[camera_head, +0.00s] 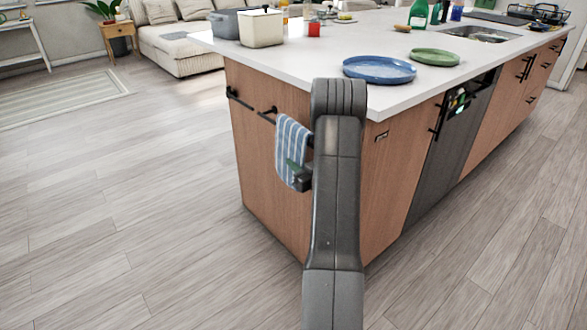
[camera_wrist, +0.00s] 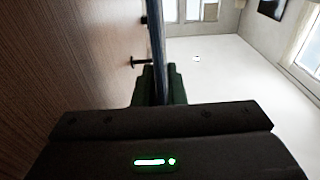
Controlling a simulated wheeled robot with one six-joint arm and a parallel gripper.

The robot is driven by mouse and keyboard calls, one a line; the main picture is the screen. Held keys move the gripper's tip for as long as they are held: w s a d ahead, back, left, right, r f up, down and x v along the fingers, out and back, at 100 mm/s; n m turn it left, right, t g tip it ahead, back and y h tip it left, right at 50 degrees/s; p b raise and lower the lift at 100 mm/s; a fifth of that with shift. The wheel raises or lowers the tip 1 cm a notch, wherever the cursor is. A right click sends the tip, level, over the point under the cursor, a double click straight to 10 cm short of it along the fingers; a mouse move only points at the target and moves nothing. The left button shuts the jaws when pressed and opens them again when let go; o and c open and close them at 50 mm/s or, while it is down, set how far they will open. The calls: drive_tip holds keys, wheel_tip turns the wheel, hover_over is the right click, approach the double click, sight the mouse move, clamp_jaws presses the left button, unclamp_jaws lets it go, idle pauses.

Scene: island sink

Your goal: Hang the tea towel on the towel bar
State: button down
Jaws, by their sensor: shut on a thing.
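The tea towel (camera_head: 290,142) has blue and white stripes and hangs down beside the wooden end panel of the island. Its top edge is at the height of the dark towel bar (camera_head: 266,117) and appears to lie over it. My gripper (camera_head: 298,178) is at the towel's lower right part, shut on it. My arm hides the right end of the bar. In the wrist view the towel (camera_wrist: 157,32) shows edge-on as a thin blue strip rising from between the green-dark fingers (camera_wrist: 158,88). A dark bar mount (camera_wrist: 142,63) sticks out from the panel there.
The island's white countertop (camera_head: 300,62) overhangs above the bar. On it stand a blue plate (camera_head: 379,69), a green plate (camera_head: 434,57) and a cream bin (camera_head: 261,29). Another dark fitting (camera_head: 234,94) sits on the panel further left. The floor left of the island is clear.

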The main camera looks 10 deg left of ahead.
drive_tip(key=shift+w+a+f+g+h+b, duration=0.15)
drive_tip(key=shift+a+f+b, duration=0.1)
drive_tip(key=shift+f, duration=0.3)
drive_tip(key=shift+w+a+f+g+h+b, duration=0.15)
drive_tip(key=shift+f+b, duration=0.1)
drive_tip(key=shift+f, duration=0.45)
drive_tip(key=shift+f+b, duration=0.15)
drive_tip(key=shift+b, duration=0.15)
drive_tip(key=c, duration=1.5)
unclamp_jaws()
drive_tip(key=shift+r+p, duration=0.2)
drive_tip(key=shift+p, duration=0.35)
drive_tip(key=p+v, duration=0.1)
drive_tip(key=v, duration=1.3)
drive_tip(key=shift+f+p, duration=0.2)
drive_tip(key=shift+p, duration=0.15)
